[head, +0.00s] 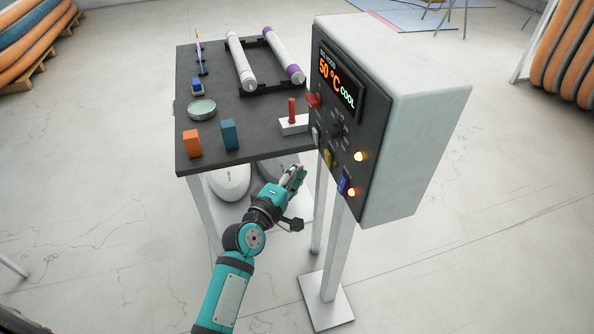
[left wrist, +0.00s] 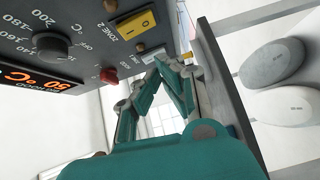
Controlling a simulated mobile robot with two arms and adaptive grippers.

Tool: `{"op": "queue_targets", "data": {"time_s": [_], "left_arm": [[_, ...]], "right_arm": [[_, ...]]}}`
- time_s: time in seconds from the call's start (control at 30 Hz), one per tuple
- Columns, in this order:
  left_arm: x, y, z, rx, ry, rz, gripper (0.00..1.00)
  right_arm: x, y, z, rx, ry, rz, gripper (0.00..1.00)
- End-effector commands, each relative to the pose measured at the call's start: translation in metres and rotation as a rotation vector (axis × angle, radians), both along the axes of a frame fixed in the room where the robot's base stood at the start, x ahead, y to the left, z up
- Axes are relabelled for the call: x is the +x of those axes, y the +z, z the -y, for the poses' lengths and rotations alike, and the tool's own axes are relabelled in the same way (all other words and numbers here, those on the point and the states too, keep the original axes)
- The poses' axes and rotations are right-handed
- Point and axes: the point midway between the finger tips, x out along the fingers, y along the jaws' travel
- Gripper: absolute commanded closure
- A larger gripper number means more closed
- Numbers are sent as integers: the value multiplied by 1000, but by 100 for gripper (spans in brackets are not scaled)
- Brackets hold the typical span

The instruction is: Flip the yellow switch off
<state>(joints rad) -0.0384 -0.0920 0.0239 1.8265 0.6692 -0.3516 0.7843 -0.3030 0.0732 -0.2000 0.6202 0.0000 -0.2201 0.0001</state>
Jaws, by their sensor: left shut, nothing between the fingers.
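The yellow switch (head: 329,158) is on the dark front panel of the control box (head: 420,120), low on its left part. In the left wrist view the yellow switch (left wrist: 132,22) shows larger, with I and O marks, beside the label ZONE 2. My left gripper (head: 296,174) is shut and empty, to the left of the yellow switch and a little lower in the head view, apart from it. In the left wrist view the gripper's fingers (left wrist: 168,66) meet below the switch in the picture. My right gripper is not in view.
A blue switch (head: 344,184) sits near the yellow one, with lit orange lamps (head: 359,156) close by. A red knob (left wrist: 109,75) and a black dial (left wrist: 52,45) share the panel. A dark table (head: 255,125) with blocks and rollers stands left of the box.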

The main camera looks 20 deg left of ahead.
Motion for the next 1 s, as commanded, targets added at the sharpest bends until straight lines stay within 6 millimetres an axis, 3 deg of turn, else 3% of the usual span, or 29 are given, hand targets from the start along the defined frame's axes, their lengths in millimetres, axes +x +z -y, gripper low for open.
{"op": "queue_targets", "data": {"time_s": [0.17,0.5,0.7,1.0], "left_arm": [[-25,-6,-4,-1,0,-3,100],[-78,-11,-15,0,-1,-4,100],[-91,-10,-17,-1,-1,-1,100],[-91,-10,-17,-1,-1,-1,100]], "right_arm": [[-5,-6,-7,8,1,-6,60],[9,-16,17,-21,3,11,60],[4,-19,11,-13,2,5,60],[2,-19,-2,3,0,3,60]]}}
